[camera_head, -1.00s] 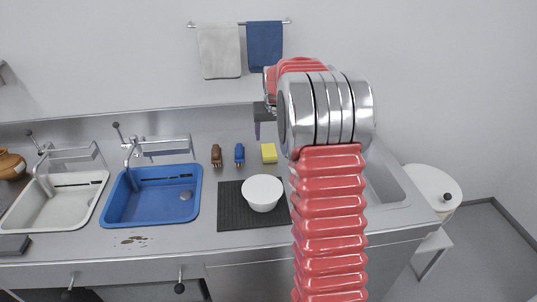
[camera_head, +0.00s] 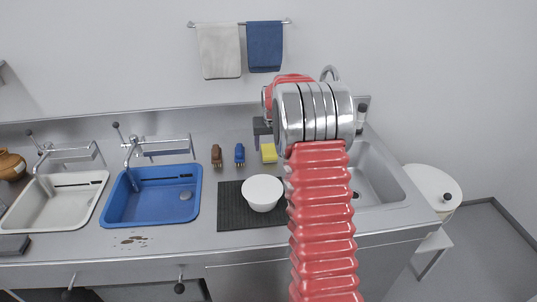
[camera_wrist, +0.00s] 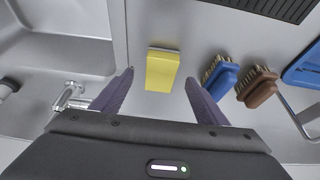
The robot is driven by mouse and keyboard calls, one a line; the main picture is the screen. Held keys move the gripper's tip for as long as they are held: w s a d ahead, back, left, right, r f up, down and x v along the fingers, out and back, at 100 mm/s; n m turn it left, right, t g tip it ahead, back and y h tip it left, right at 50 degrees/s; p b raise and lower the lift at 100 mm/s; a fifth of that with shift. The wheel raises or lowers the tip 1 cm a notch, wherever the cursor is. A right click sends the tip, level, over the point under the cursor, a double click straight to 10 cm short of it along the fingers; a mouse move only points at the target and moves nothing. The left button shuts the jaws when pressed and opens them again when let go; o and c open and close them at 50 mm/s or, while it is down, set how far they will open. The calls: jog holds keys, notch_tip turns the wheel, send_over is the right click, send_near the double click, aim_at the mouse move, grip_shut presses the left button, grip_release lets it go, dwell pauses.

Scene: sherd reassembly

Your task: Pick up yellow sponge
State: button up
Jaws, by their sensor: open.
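The yellow sponge (camera_head: 269,153) lies on the steel counter behind the black mat, right of the blue brush; my gripper partly covers it in the head view. In the wrist view the sponge (camera_wrist: 162,70) lies ahead of and between the fingertips, nearer the left one, with a pale strip along its far edge. My gripper (camera_wrist: 163,78) is open and empty, with its two purple-grey fingers spread wide. In the head view my gripper (camera_head: 262,136) is just above or behind the sponge, and its fingertips are hard to make out.
A blue brush (camera_wrist: 217,76) and a brown brush (camera_wrist: 257,86) stand right of the sponge in the wrist view. A white bowl (camera_head: 262,190) sits on the black ribbed mat (camera_head: 235,208). A steel sink (camera_head: 378,175) and faucet lie to the right; a blue basin (camera_head: 150,207) lies left.

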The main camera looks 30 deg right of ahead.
aim_at(269, 151)
jog(key=x, duration=0.4)
jog(key=shift+w+f, duration=0.15)
dwell(0.4)
jog(key=c, duration=1.2)
notch_tip(269, 151, up, 10)
dwell(0.5)
